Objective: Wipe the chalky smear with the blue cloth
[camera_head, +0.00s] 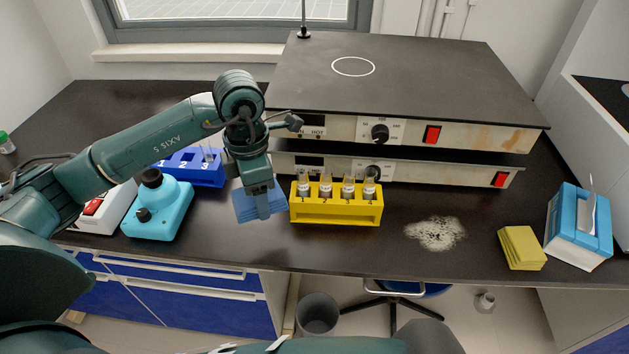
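The chalky smear (435,233) is a whitish patch on the dark bench top, right of the yellow rack. The blue cloth (243,208) lies at or just above the bench, left of the yellow rack. My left gripper (264,210) points down right at the cloth and covers part of it. Its fingers overlap the cloth, and I cannot tell whether they are closed on it. My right gripper is not in view.
A yellow rack (335,213) with several tubes stands between the cloth and the smear. Yellow sponges (521,247) and a tissue box (566,245) lie right of the smear. Two stacked hot plates (405,75) stand behind. A blue rack (205,172) and a turquoise device (157,208) stand left.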

